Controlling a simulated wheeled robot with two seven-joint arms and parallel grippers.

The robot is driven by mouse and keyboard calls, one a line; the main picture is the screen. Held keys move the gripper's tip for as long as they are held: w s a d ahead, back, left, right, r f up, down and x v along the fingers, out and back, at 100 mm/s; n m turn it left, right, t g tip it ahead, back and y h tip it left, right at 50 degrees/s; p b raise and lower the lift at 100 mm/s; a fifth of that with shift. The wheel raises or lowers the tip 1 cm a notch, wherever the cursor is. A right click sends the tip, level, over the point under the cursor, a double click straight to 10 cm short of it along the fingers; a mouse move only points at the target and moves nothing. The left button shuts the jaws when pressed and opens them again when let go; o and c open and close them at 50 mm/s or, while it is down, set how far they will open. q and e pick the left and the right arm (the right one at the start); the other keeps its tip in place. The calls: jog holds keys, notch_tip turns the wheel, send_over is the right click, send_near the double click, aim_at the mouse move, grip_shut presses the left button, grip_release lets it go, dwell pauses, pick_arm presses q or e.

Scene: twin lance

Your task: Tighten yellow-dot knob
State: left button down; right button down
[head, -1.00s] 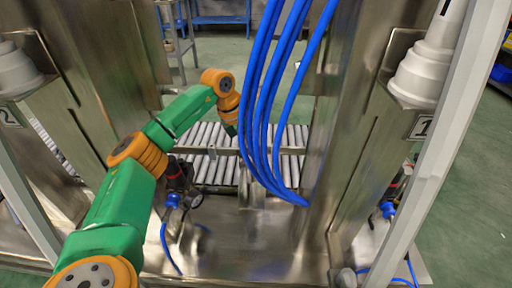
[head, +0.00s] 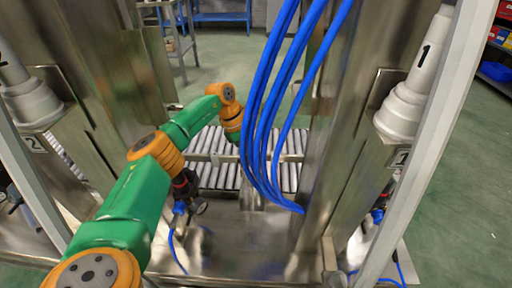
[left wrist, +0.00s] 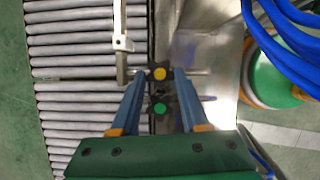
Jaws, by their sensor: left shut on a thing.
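The yellow-dot knob (left wrist: 159,73) shows in the left wrist view as a dark fitting with a yellow dot, between my left fingertips. My left gripper (left wrist: 159,76) is shut on it, one blue-grey finger on each side. A green-dot knob (left wrist: 159,108) sits just below it in that view, between the fingers and nearer the palm. In the head view my left arm reaches from the lower left to the roller conveyor, and its gripper cannot be made out there. The knobs cannot be made out in the head view. My right gripper is in neither view.
Blue hoses (head: 262,110) hang right beside my left wrist. A roller conveyor (head: 215,172) lies behind, between steel columns (head: 355,130). White stepped cones stand at left (head: 30,100) and right (head: 405,105). A metal bracket (left wrist: 122,45) is close to the left finger.

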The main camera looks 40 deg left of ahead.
pick_arm(q)
jog(key=shift+m, duration=0.3)
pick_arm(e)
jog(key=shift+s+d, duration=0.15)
pick_arm(q)
jog(key=shift+c, duration=2)
grip_release()
jog(key=shift+r, duration=0.2)
jog(key=p+v, duration=0.2)
jog(key=v, duration=0.4)
jog(key=shift+a+r, duration=0.1)
jog(key=shift+r, duration=0.05)
jog(key=shift+s+a+r, duration=0.1)
jog(key=shift+r, duration=0.05)
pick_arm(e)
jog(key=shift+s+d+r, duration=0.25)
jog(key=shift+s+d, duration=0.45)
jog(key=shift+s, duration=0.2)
